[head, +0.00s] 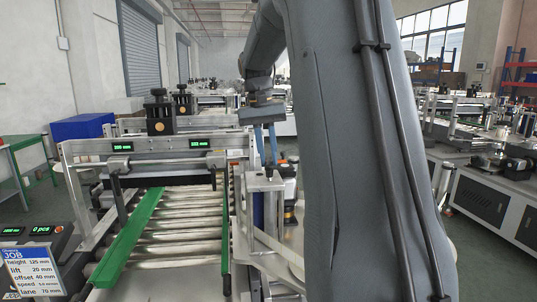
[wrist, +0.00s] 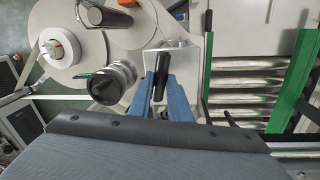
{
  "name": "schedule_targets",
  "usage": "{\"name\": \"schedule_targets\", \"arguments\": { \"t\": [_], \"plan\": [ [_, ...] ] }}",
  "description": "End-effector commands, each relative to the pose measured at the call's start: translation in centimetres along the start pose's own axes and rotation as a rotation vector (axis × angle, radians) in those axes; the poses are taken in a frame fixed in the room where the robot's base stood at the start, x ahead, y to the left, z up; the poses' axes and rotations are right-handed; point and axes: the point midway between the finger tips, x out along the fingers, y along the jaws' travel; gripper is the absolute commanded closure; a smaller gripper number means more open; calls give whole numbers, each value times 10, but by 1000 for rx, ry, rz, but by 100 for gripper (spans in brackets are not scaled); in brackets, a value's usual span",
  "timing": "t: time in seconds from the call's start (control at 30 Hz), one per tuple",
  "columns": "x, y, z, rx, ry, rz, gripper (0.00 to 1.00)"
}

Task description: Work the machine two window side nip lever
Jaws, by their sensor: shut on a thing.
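My gripper (wrist: 159,92) shows in the wrist view with its two blue fingers on either side of a black lever handle (wrist: 160,72). It is shut on this handle, which stands on a pale metal block beside the labeller's reels. In the head view my gripper (head: 267,152) reaches down behind the right side of the nearest machine (head: 110,146).
The wrist view shows a white reel (wrist: 60,48), a black-ended knob (wrist: 107,86) and another black handle (wrist: 104,15) to the left. Metal rollers (wrist: 245,82) and a green guide rail (wrist: 292,85) lie to the right. A job sign (head: 28,270) stands at lower left.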

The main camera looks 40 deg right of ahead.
Motion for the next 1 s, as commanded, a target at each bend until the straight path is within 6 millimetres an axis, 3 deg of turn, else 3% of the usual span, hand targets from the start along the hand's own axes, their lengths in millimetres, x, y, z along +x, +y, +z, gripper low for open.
{"name": "schedule_targets", "arguments": {
  "t": [0.6, 0.63, 0.73, 1.0],
  "plan": [
    [-1, 0, 0, 42, -4, 0, 100],
    [-1, 0, 0, 42, -4, 0, 80],
    [0, 0, 0, 42, -5, 0, 64],
    [0, 0, 0, 41, -5, 0, 64]
  ]
}}
